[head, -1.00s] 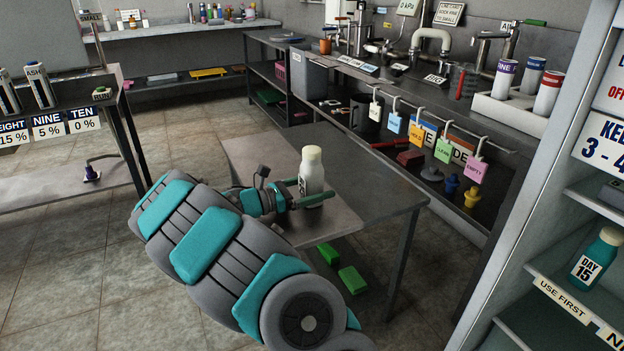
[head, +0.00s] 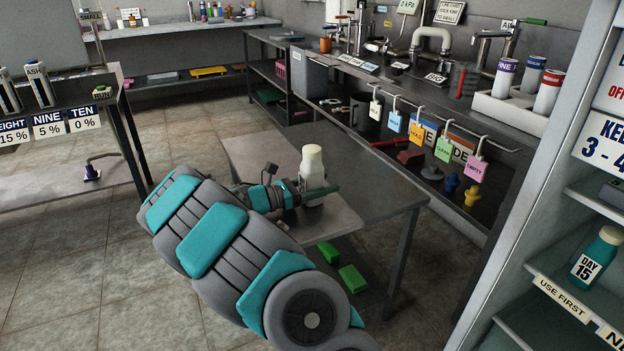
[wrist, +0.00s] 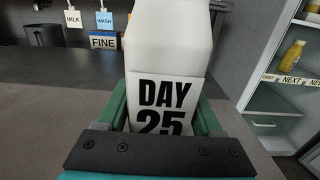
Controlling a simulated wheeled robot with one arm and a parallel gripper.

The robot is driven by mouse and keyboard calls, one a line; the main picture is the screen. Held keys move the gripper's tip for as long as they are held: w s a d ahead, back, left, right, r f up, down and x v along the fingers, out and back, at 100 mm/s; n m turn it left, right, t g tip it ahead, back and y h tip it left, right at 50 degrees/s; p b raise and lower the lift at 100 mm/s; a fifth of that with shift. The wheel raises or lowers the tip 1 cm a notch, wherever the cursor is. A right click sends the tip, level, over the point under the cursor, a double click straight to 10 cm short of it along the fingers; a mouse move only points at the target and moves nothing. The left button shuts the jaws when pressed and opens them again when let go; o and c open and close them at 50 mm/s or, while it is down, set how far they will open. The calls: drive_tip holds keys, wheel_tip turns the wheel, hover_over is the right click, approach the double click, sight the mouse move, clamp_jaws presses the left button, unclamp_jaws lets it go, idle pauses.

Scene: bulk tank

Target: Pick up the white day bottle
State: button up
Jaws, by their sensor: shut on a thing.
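The white day bottle (head: 313,170) has a cream cap and stands upright at the small metal table. In the wrist view the bottle (wrist: 168,50) fills the middle, and its label reads DAY 25. My gripper (head: 312,192) is shut on the bottle's lower body, with a green finger on each side of it. In the wrist view the fingers of my gripper (wrist: 165,112) flank the label. The bottle's base is partly hidden by the gripper, so I cannot tell whether it touches the table top.
The small table (head: 375,200) is otherwise bare. Behind it runs a long counter with hanging coloured tags (head: 444,148). At right a shelf unit holds a teal DAY 15 bottle (head: 597,255). Green blocks (head: 352,278) lie below the table.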

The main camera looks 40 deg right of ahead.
clamp_jaws()
drive_tip(key=shift+r, duration=0.15)
